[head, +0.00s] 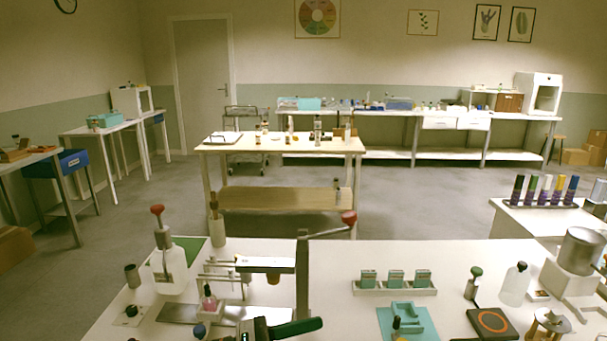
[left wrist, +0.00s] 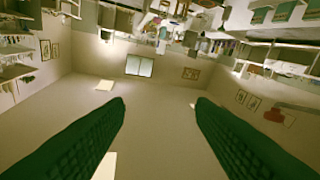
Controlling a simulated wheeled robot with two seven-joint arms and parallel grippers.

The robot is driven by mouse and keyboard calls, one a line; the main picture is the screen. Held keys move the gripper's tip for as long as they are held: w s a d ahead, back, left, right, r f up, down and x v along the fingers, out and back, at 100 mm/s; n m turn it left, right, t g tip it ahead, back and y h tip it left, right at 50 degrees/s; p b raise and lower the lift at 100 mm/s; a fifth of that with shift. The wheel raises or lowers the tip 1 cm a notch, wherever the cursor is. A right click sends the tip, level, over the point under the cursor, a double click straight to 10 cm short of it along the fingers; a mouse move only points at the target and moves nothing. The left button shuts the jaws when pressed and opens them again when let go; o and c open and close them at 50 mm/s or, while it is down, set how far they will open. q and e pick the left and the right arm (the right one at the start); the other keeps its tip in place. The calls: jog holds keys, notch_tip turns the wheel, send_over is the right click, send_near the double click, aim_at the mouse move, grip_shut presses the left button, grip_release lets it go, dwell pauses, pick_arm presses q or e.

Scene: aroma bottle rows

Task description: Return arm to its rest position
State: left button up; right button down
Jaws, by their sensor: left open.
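My left gripper (head: 288,328) shows at the bottom centre of the head view, low over the near edge of the white table (head: 330,262), with dark green fingers. In the left wrist view the two green textured fingers (left wrist: 160,108) stand wide apart with nothing between them. That view shows the room upside down. Just behind the gripper are a metal stand with a red knob (head: 349,217) and a small pink bottle (head: 209,298). My right gripper does not show.
A teal holder (head: 408,322), a black scale (head: 491,323) and a white bottle (head: 515,285) stand to the right. A rack of coloured tubes (head: 543,203) is farther right.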

pick_arm(q)
jog(key=w+a+n+t+y, duration=0.2)
jog(key=a+n+t+y, duration=0.3)
jog(key=n+t, duration=0.5)
jog(key=w+a+n+t+y, duration=0.2)
jog(key=a+n+t+y, duration=0.25)
jog(key=n, duration=0.95)
jog(key=s+a+f+n+g+y, duration=0.2)
jog(key=a+f+n+y, duration=0.3)
jog(key=f+n, duration=0.25)
jog(key=s+a+f+n+g+y, duration=0.2)
jog(key=a+f+n+g+y, duration=0.1)
jog(key=a+f+n+y, duration=0.4)
jog(key=s+f+n+g+h, duration=0.1)
jog(key=s+f+n+g, duration=0.4)
jog(key=s, duration=0.5)
jog(key=s+f+n+g+h, duration=0.25)
jog(key=s+f+g, duration=0.35)
jog(key=s, duration=0.4)
notch_tip(320, 180, down, 25)
jog(key=s+a+f+g+y+p, duration=0.1)
jog(key=s+a+f+g, duration=0.1)
jog(key=s+f, duration=1.4)
jog(key=shift+s+a+f+p, duration=0.2)
jog(key=shift+s+a+p, duration=0.15)
jog(key=shift+s, duration=0.2)
